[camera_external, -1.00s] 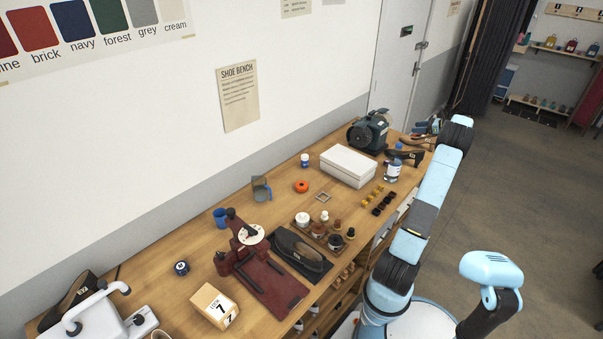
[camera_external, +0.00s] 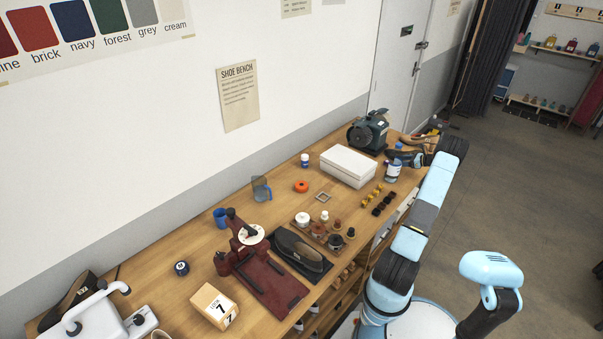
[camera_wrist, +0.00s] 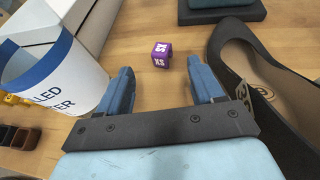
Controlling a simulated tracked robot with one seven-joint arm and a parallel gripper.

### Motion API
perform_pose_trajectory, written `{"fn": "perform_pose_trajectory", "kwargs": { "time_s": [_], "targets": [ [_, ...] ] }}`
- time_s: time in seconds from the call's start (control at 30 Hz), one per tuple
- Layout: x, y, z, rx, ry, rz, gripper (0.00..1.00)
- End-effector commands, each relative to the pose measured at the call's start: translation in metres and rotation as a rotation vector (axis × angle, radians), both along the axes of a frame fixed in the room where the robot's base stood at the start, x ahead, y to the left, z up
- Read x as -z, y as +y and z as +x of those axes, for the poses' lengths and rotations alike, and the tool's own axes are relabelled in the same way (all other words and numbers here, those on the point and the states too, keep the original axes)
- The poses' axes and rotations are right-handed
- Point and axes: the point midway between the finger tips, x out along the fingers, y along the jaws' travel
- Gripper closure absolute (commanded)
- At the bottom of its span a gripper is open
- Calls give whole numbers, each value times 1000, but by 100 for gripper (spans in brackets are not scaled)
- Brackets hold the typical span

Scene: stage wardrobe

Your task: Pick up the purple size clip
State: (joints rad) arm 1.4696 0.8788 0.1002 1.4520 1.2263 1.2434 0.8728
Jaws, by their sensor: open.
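The purple size clip (camera_wrist: 161,54) is a small purple block with white "XS" marks, lying on the wooden bench in the wrist view. My gripper (camera_wrist: 161,76) is open, with one blue finger on each side and a clear gap between them. The clip shows just beyond the fingertips, roughly centred on the gap, and nothing is held. In the external view I cannot make out the clip; my arm's end is at the far right end of the bench, near the shoe and bottle.
In the wrist view a labelled white and blue bottle (camera_wrist: 58,80) stands close to the left finger, and a dark shoe (camera_wrist: 265,75) lies close to the right finger. A white box (camera_wrist: 72,22) is at upper left. A dark base (camera_wrist: 222,10) lies beyond the clip.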

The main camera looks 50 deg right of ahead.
Motion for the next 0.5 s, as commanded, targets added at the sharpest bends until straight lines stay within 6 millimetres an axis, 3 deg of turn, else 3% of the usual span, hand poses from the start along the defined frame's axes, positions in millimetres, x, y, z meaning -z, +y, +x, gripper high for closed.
{"fn": "perform_pose_trajectory", "kwargs": {
  "time_s": [0.2, 0.5],
  "targets": [
    [13, 5, 33, -2, -2, 1, 34],
    [20, 7, 47, -1, -1, 1, 34]
  ]
}}
